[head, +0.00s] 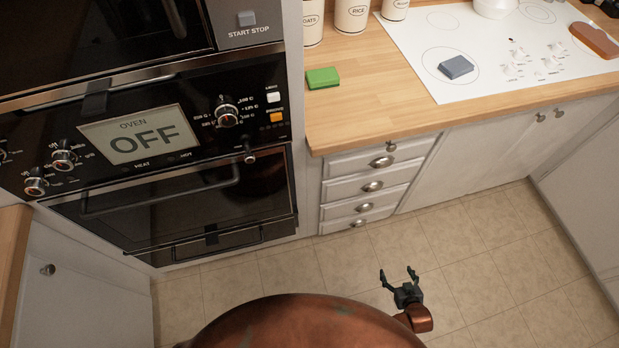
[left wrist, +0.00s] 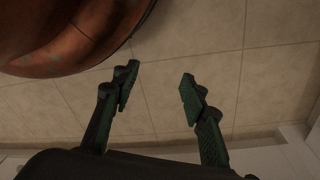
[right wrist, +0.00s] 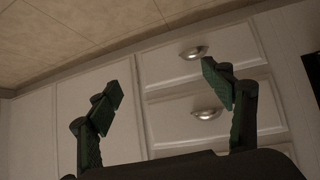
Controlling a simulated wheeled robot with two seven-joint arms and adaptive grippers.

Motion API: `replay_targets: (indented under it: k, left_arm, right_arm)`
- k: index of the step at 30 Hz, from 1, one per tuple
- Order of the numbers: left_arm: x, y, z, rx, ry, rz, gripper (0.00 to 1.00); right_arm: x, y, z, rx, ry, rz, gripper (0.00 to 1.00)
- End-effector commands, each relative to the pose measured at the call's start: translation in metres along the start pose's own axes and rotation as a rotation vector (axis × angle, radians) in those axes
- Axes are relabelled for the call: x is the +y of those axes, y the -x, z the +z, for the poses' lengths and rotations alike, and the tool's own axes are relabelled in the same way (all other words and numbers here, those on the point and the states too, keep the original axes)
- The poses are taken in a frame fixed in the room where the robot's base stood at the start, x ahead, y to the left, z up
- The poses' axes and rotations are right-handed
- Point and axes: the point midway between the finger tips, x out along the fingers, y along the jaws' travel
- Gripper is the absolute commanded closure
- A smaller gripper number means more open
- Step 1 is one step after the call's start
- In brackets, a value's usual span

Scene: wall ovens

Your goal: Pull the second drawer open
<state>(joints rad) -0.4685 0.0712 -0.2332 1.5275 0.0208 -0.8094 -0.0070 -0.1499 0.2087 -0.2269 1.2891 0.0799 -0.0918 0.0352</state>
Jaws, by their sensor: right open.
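The second drawer (head: 343,192), counted from the top, is a white front with a metal cup handle (head: 373,186). It sits in a stack of several drawers under the wooden counter and looks closed. My right gripper (head: 397,271) is open and empty over the floor, in front of the stack and apart from it. In the right wrist view, my right gripper (right wrist: 161,76) has white drawer fronts and two cup handles beyond its fingers; I cannot tell which drawers these are. My left gripper (left wrist: 158,80) is open and empty in the left wrist view, and does not show in the head view.
A wall oven (head: 180,170) reading OFF stands left of the drawers. The counter (head: 350,110) holds a green block (head: 323,78), canisters (head: 352,14) and a white hob (head: 480,85) with a grey block (head: 455,67). The tiled floor (head: 490,250) before the drawers is clear.

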Motion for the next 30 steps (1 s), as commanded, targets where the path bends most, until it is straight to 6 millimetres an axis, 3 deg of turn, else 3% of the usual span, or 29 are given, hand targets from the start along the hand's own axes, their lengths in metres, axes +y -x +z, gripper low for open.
replay_targets:
  k: [1, 5, 9, 12, 15, 20, 23, 30]
  left_arm:
    - [0.004, -0.006, -0.005, -0.004, 0.005, 0.009, 0.60]
    - [0.011, 0.019, -0.030, 0.000, 0.016, 0.028, 0.60]
    - [0.017, 0.052, -0.046, 0.000, 0.026, 0.045, 0.60]
    - [0.019, 0.074, -0.053, 0.000, 0.031, 0.055, 0.60]
    - [0.020, 0.091, -0.058, 0.002, 0.033, 0.061, 0.60]
    - [0.020, 0.104, -0.062, 0.011, 0.035, 0.068, 0.60]
    - [0.022, 0.099, -0.066, 0.031, 0.033, 0.076, 0.60]
    - [0.037, 0.067, -0.088, 0.133, 0.032, 0.116, 0.60]
  right_arm:
    - [-0.003, -0.022, -0.026, 0.079, 0.007, -0.015, 0.25]
    - [-0.015, -0.040, -0.121, 0.288, 0.017, -0.058, 0.25]
    - [-0.033, -0.035, -0.206, 0.484, 0.023, -0.111, 0.25]
    - [-0.045, -0.024, -0.250, 0.591, 0.022, -0.145, 0.25]
    - [-0.054, -0.012, -0.279, 0.663, 0.022, -0.170, 0.25]
    - [-0.060, -0.002, -0.303, 0.717, 0.022, -0.188, 0.25]
    - [-0.062, -0.006, -0.310, 0.724, 0.022, -0.190, 0.25]
    - [-0.069, -0.033, -0.331, 0.722, 0.022, -0.191, 0.25]
